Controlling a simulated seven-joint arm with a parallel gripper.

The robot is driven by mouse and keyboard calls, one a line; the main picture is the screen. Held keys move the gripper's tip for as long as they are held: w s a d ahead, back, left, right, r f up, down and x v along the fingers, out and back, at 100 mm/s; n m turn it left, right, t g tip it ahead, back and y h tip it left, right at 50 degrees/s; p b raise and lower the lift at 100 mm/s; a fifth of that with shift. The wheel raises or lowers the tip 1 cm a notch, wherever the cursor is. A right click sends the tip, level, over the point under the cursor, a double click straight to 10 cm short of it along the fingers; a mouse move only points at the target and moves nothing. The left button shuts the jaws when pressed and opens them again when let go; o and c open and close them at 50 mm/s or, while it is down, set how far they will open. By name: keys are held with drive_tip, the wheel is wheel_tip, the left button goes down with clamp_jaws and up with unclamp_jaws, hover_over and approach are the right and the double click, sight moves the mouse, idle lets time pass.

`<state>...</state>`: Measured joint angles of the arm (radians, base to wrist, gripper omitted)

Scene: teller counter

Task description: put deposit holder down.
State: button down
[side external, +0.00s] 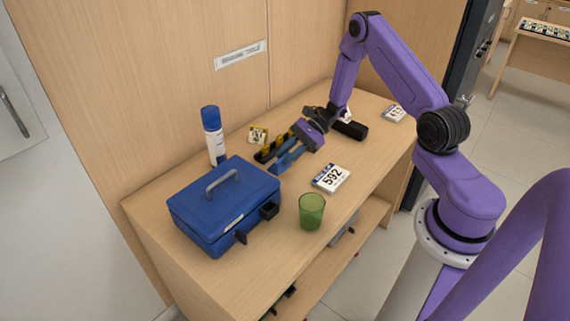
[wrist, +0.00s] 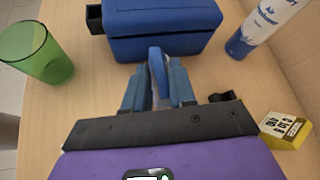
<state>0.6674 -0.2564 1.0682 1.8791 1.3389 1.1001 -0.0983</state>
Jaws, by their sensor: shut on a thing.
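My gripper (wrist: 157,68) is shut on a narrow blue piece with a rounded end, which I take to be the deposit holder (wrist: 157,62). It stands up between the two blue fingers, and its lower part is hidden by the fingers and the gripper body. In the side external view my gripper (side external: 284,159) points down and left over the counter, right of the blue cash box. The held piece blends with the blue fingers there, so I cannot tell whether it touches the counter.
The blue cash box (side external: 222,203) has a grey handle. A green cup (side external: 311,211), a 592 card (side external: 331,178) and a blue-white spray can (side external: 213,137) stand nearby. A yellow-black box (side external: 258,135) is behind my gripper. Counter (side external: 283,192) between box and card is bare.

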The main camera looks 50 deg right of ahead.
drive_tip(key=shift+w+f, duration=0.6)
drive_tip(key=shift+f, duration=1.6)
drive_tip(key=shift+f, duration=0.1)
drive_tip(key=c, duration=0.9)
unclamp_jaws()
